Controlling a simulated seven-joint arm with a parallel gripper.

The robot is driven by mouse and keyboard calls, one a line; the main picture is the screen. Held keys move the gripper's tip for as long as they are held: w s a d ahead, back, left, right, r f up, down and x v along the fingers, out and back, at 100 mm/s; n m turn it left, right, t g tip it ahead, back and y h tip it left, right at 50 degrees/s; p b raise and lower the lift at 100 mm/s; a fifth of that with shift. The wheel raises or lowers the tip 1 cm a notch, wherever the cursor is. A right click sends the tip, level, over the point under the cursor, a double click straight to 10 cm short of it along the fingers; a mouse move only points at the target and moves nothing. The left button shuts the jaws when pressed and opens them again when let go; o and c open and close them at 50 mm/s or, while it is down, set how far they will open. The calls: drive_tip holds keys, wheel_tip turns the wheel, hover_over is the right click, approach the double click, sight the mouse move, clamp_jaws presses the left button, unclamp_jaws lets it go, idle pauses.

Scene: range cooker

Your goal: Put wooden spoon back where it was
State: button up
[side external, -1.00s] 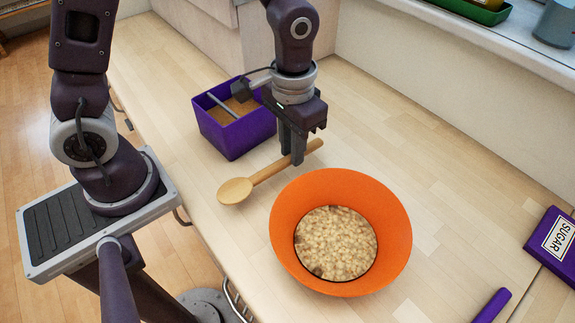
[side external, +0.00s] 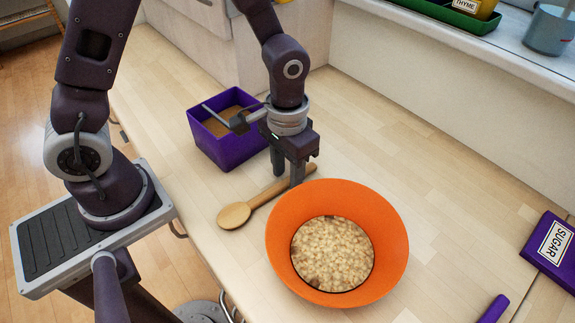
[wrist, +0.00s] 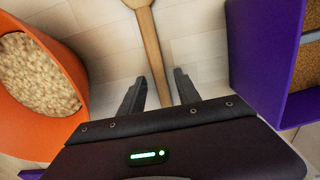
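The wooden spoon (side external: 235,215) lies on the light wooden counter, between the purple box and the orange bowl. Its round head points left towards the counter's front edge. My gripper (side external: 287,178) is pointed down over the handle end, fingers spread. In the wrist view the handle (wrist: 151,42) runs between the two separated fingers, with gaps on both sides. The far end of the handle is partly hidden by my gripper.
An orange bowl (side external: 390,240) of pale grainy food stands close to the right of the spoon. A divided purple box (side external: 232,152) with brown contents stands behind left. The counter behind the bowl is clear.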

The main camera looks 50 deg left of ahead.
wheel_tip(320, 180, up, 11)
drive_tip(key=s+a+r+t, duration=0.2)
drive_tip(key=s+a+r, duration=0.1)
drive_tip(key=s+r, duration=0.2)
drive_tip(key=s+a+r+t, duration=0.3)
drive_tip(key=s+r, duration=0.2)
drive_tip(key=s, duration=0.3)
drive_tip(key=shift+s+a+t, duration=0.3)
drive_tip(key=shift+a, duration=0.1)
idle(0.5)
